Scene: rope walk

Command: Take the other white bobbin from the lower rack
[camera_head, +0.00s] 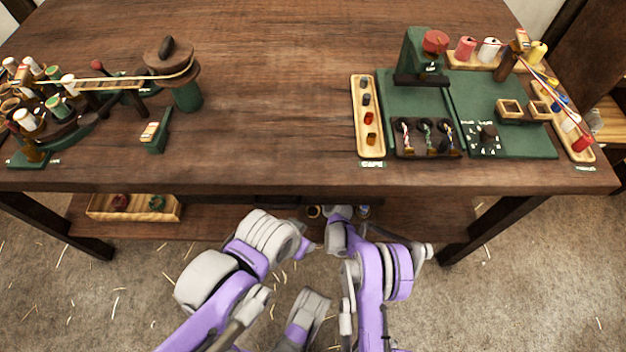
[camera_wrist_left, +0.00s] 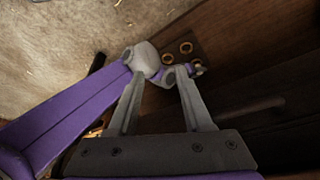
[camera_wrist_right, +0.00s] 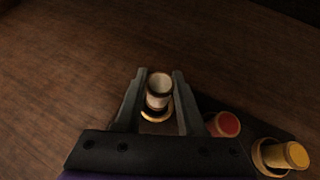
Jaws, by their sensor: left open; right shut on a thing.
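The white bobbin (camera_wrist_right: 159,88) is between the fingers of my right gripper (camera_wrist_right: 159,92), which is shut on it. A brass ring (camera_wrist_right: 155,117) of the dark lower rack (camera_wrist_right: 210,104) shows at the bobbin's base; I cannot tell whether the bobbin is still seated or just raised. A red bobbin (camera_wrist_right: 226,124) and a yellow bobbin (camera_wrist_right: 284,155) stand in the rack to the right. My left gripper (camera_wrist_left: 158,75) is open and empty. Beyond it, the left wrist view shows rack rings (camera_wrist_left: 186,47). In the head view the tabletop edge hides most of the rack and right fingers.
The tabletop (camera_head: 270,100) overhangs the lower shelf (camera_head: 410,215). A wooden box (camera_head: 100,213) with dark red and green items sits at the shelf's left. Table legs (camera_head: 478,228) stand at both sides. Bobbin stands and green fixtures occupy the tabletop's left and right ends.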

